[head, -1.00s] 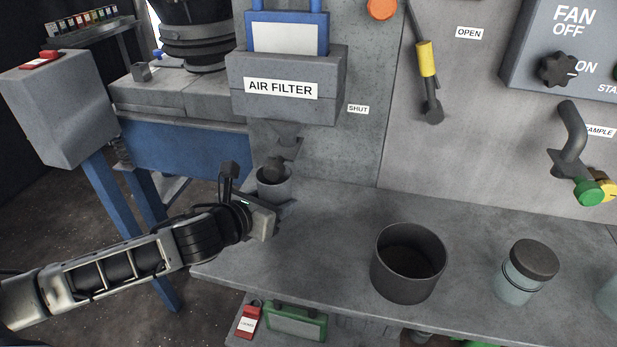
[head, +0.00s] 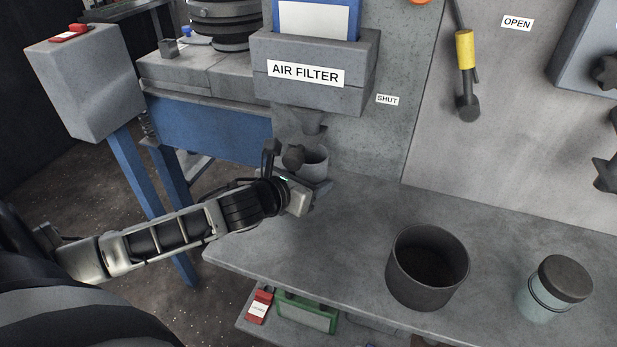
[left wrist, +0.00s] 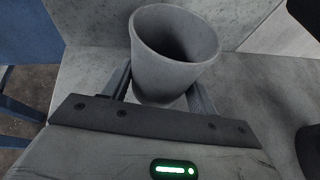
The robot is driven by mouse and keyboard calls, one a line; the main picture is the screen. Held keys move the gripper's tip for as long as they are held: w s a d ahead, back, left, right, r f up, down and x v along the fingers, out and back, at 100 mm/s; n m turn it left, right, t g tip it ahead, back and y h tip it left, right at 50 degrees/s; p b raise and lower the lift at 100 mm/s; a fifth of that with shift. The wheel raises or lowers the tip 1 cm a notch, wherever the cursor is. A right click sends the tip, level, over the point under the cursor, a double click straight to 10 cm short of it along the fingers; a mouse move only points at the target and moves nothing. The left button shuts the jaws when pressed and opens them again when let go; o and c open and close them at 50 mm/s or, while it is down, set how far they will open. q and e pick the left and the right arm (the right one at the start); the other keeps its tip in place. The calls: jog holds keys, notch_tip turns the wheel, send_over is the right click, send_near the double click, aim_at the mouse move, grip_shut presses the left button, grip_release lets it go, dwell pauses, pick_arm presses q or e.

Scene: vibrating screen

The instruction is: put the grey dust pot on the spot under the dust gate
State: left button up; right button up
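The grey dust pot (head: 315,165) is an open, tapered cup. It stands about upright just below the dust gate's spout (head: 312,122), beneath the air filter box. My left gripper (head: 316,189) holds it, with a finger on each side in the left wrist view, where the pot (left wrist: 170,65) looks empty as far as I can see inside. A dark knob (head: 293,157) partly covers the pot in the head view. The spot under the gate is hidden, and I cannot tell whether the pot touches the surface. My right gripper is not in view.
A large dark open bin (head: 402,290) and a lidded jar (head: 545,300) stand on the grey bench (head: 340,250) to the right. The bench between gripper and bin is clear. A yellow-banded lever (head: 465,60) hangs on the wall. A blue frame (head: 215,125) stands left.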

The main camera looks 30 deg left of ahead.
pick_arm(q)
jog(key=shift+o, duration=1.2)
jog(key=shift+s+r, duration=0.1)
jog(key=shift+r, duration=0.1)
jog(key=v, duration=1)
jog(key=shift+f, duration=0.1)
jog(key=shift+v, duration=0.95)
